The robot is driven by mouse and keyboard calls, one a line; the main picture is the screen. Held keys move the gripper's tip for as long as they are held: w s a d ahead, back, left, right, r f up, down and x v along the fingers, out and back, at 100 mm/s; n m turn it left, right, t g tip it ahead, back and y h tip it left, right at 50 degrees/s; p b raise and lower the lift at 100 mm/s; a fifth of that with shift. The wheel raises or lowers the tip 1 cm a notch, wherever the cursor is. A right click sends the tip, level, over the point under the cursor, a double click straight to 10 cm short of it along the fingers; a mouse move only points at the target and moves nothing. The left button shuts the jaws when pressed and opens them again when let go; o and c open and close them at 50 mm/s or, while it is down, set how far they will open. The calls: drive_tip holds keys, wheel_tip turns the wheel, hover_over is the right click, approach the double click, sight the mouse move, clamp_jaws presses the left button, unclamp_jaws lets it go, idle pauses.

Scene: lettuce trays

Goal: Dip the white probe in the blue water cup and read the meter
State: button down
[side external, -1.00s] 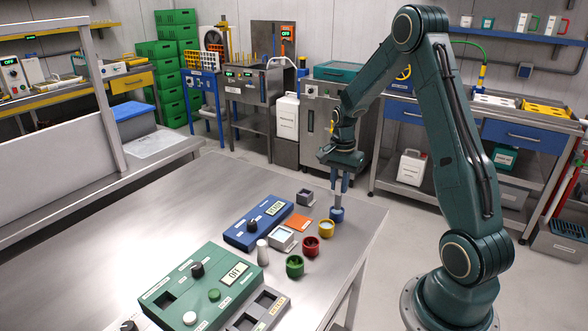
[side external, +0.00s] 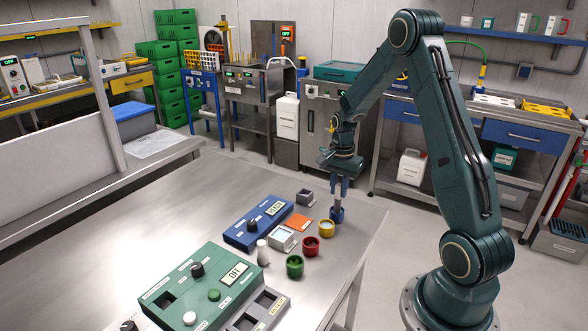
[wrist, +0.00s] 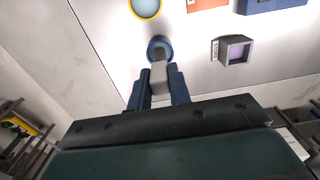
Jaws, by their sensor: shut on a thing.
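My gripper (wrist: 158,88) is shut on the probe, whose pale grey block (wrist: 158,78) shows between the two blue fingers in the wrist view. My gripper also shows in the side view (side external: 340,188), directly above the blue cup (side external: 337,214). In the wrist view the probe's darker lower end is at the mouth of the blue cup (wrist: 151,44); how deep it reaches and the water are hidden. The blue meter (side external: 240,237) lies left of the cup, with a dark knob and a lit display (side external: 275,208) whose text is too small to read surely.
Yellow (side external: 326,229), red (side external: 310,246) and green (side external: 294,266) cups stand in a row before the blue one. A white cylinder (side external: 262,252) stands by the meter. A green box (side external: 200,290) reads OFF. A small grey holder (side external: 306,196) stands behind. The table's right edge is close.

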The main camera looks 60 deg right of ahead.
drive_tip(key=shift+f, duration=0.7)
drive_tip(key=shift+r, duration=0.1)
idle(2.9)
drive_tip(key=shift+r, duration=3.1)
